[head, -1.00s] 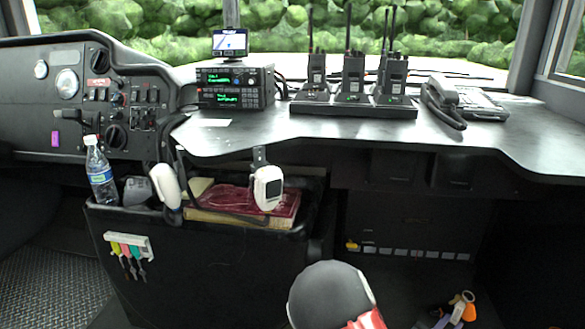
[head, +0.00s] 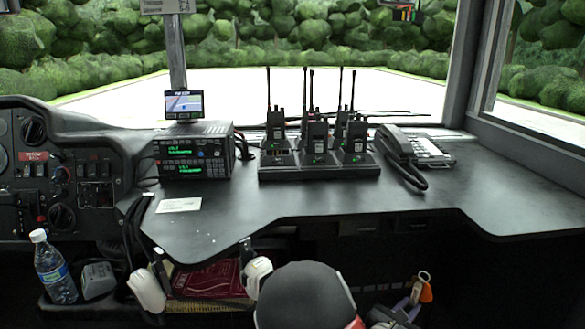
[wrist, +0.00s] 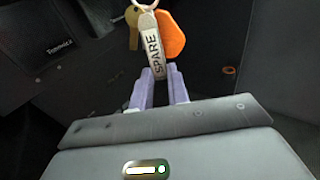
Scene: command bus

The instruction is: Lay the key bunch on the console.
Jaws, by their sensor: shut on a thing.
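The key bunch has an orange fob, a grey tag reading SPARE, a brass key and a metal ring. It shows in the wrist view (wrist: 154,45) and at the lower right of the head view (head: 426,291). My gripper (wrist: 164,75) is shut on the tag, with purple-grey fingers on either side; in the head view the gripper (head: 414,306) is partly hidden. The black console (head: 300,205) spans the head view. The gripper and keys show below its front edge in the head view.
A radio unit with a small screen (head: 183,104), a rack of handheld radios (head: 320,170) and a desk phone (head: 420,152) stand along the console's back. A white card (head: 179,205) lies at left. The console's front middle and right are clear. A water bottle (head: 56,270) stands below left.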

